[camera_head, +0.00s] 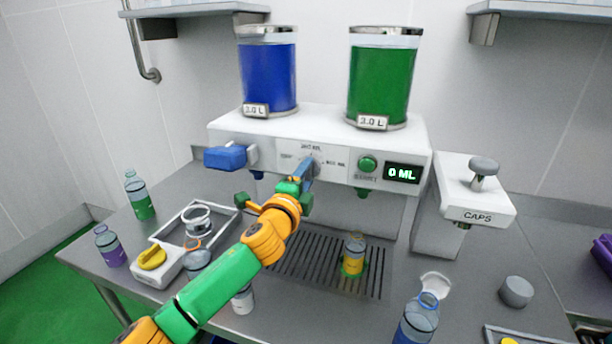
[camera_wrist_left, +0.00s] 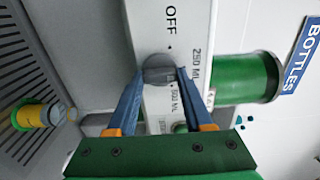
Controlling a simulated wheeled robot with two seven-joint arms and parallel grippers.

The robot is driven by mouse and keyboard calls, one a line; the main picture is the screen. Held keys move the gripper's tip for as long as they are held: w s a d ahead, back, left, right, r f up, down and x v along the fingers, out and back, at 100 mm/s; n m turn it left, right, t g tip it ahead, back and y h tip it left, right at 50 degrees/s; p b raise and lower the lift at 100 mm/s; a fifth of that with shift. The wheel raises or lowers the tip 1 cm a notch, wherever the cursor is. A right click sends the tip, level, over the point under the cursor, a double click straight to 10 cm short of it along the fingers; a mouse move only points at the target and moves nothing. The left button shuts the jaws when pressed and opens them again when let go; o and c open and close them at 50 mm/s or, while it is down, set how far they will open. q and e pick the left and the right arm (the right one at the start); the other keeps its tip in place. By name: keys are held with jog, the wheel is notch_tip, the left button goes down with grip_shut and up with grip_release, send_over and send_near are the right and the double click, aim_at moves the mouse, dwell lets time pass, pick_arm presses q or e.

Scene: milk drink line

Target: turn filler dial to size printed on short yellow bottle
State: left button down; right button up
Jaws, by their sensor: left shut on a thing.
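The filler dial (camera_wrist_left: 158,70) is a dark grey knob on the white front panel of the filler machine (camera_head: 420,150). OFF, 250 ML and 500 ML marks surround it in the left wrist view. My left gripper (camera_head: 307,172) is shut on the dial, with one blue finger (camera_wrist_left: 158,84) on each side. Which mark the dial points to is not clear. The short yellow bottle (camera_head: 353,262) stands upright on the drip grate, below and right of my gripper. It also shows in the left wrist view (camera_wrist_left: 30,117). Its printed size cannot be read. My right gripper is out of view.
The display (camera_head: 402,173) reads 0 ML, beside a green button (camera_head: 368,163). A blue lever (camera_head: 225,157) sticks out left of the dial. Blue and green tanks stand on top. Several bottles and a tray (camera_head: 237,213) are at left; a CAPS unit (camera_head: 478,212) is at right.

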pick_arm(q)
jog(key=shift+c, duration=1.5)
grip_release()
jog(key=shift+r, duration=0.25)
jog(key=shift+w+f, duration=0.15)
jog(key=shift+f, duration=0.1)
jog(key=b+v, duration=0.1)
jog(key=v, duration=0.6)
jog(key=shift+b, duration=0.4)
